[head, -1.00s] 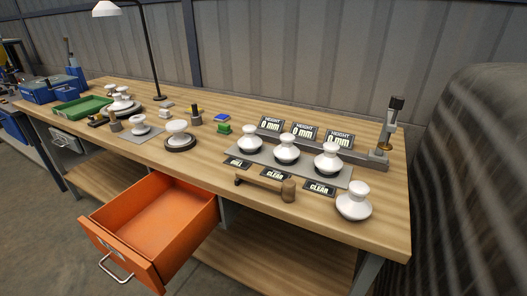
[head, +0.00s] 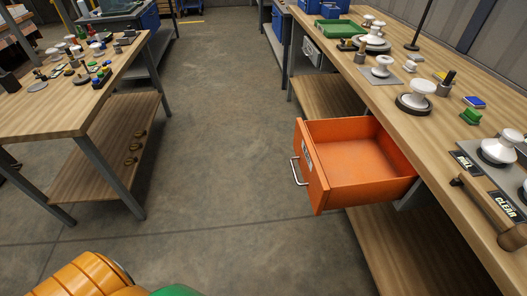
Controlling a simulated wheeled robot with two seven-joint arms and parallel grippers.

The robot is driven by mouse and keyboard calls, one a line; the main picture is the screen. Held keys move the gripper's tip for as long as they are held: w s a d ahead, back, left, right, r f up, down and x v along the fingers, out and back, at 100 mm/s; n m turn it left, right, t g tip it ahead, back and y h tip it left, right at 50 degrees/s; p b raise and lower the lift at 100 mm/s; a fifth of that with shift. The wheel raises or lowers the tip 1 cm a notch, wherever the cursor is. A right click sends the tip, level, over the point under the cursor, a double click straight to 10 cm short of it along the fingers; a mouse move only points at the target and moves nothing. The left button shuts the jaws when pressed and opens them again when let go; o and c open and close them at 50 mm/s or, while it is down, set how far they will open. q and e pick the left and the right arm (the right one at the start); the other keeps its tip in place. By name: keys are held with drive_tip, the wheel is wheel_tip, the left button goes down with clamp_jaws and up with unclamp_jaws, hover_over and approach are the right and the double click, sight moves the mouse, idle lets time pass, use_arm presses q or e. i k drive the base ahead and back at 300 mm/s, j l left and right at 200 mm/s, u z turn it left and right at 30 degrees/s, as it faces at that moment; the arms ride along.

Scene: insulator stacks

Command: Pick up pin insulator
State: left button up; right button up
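White insulators stand on the right workbench; I cannot tell which one is the pin insulator. One white insulator (head: 423,90) stands upright on a dark round base. Another white insulator (head: 381,66) stands on a small grey plate behind it. More small white pieces sit on a round stand (head: 371,44) farther back. Neither of my grippers is in view.
An open orange drawer (head: 358,165) juts from the right workbench (head: 425,140) into the aisle. A left table (head: 50,110) holds many small parts. Bare floor (head: 220,130) lies between. A rounded orange and green object (head: 85,275) shows at the bottom left.

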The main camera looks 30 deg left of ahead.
sight(502, 150)
drive_tip(key=u, duration=0.4)
drive_tip(key=i+z, duration=0.1)
drive_tip(key=z, duration=1.3)
